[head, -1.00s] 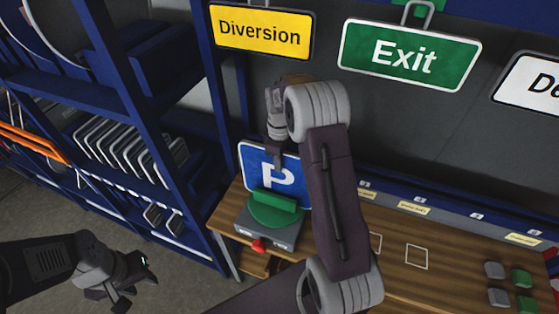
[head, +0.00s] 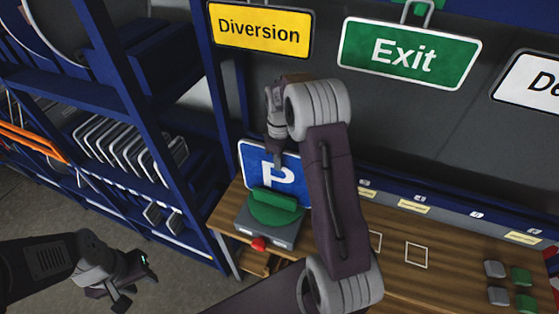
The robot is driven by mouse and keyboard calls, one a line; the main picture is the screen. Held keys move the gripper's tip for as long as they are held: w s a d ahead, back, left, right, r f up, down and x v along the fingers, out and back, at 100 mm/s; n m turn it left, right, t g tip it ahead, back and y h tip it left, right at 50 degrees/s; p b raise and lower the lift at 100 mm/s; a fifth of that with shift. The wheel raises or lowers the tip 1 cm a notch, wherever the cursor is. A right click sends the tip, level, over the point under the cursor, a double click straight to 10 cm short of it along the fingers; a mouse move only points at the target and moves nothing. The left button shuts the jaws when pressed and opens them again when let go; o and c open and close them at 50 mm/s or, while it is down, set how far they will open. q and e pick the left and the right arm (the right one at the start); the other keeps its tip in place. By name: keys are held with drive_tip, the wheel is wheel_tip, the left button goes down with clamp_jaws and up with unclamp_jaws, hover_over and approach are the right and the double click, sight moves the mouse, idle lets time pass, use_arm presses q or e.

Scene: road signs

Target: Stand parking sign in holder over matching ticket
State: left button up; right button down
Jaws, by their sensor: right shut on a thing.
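The blue parking sign (head: 289,184) with a white P and white border stands nearly upright at the left end of the wooden bench. Its lower edge is behind the green holder (head: 274,209), which sits on a grey base (head: 268,233) with a red part in front. I cannot tell if the sign is seated in the slot. My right gripper (head: 278,160) is shut on the sign's top edge; my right arm hides the sign's right side. My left gripper (head: 134,286) hangs empty over the floor at lower left, its fingers apart. I cannot make out a matching ticket near the holder.
Tickets (head: 414,206) line a grey ledge at the back of the bench (head: 400,265). White square outlines mark the bench top. Grey and green blocks (head: 522,278) sit at right. Diversion (head: 259,32) and Exit (head: 409,54) signs hang above. A blue rack (head: 150,130) stands left.

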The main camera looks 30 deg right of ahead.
drive_tip(key=shift+r, duration=0.15)
idle(0.4)
wheel_tip(320, 180, up, 9)
drive_tip(key=p, duration=0.8)
drive_tip(key=shift+r+p, duration=0.2)
drive_tip(key=shift+p, duration=0.15)
drive_tip(key=shift+f, duration=0.15)
